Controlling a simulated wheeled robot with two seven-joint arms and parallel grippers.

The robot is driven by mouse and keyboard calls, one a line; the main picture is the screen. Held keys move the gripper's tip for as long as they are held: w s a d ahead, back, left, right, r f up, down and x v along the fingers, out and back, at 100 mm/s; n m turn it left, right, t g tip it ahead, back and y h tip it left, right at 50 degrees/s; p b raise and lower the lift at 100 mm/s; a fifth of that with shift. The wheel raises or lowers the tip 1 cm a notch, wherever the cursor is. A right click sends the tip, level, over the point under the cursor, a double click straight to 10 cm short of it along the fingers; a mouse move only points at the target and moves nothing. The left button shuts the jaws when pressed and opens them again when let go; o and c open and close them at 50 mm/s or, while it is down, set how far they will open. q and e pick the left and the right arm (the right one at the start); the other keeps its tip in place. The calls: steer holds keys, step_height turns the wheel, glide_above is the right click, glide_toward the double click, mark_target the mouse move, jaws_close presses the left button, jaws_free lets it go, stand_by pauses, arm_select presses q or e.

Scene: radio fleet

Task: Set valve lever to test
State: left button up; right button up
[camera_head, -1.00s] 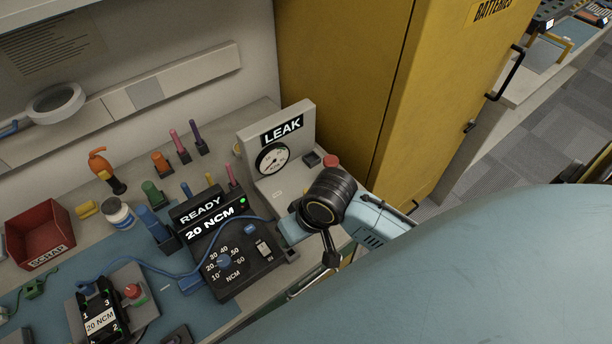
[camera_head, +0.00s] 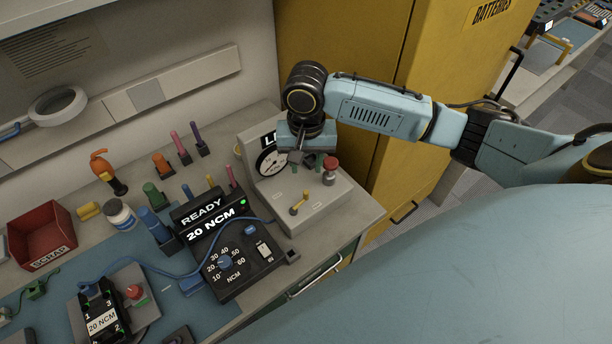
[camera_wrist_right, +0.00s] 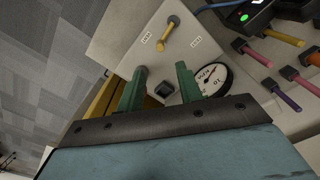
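The valve lever (camera_head: 299,203) is a small yellow-handled lever on the sloping grey top of the leak tester (camera_head: 328,205). It also shows in the right wrist view (camera_wrist_right: 169,32), between two small labels too small to read with certainty. My right gripper (camera_head: 308,166) hangs above the rear of the tester, behind the lever and apart from it. In the right wrist view its green fingers (camera_wrist_right: 161,72) are spread with nothing held between them. The arm partly hides the LEAK sign and the round gauge (camera_head: 268,162). My left gripper is not in view.
A red button (camera_head: 331,166) stands on the tester, right of the gripper. The torque controller (camera_head: 232,256) stands left of the tester. A yellow cabinet (camera_head: 350,45) rises behind.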

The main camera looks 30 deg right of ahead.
mark_target(306, 192)
step_height(306, 192, down, 10)
steer(key=shift+f+b, duration=0.2)
steer(key=shift+b, duration=0.15)
jaws_close()
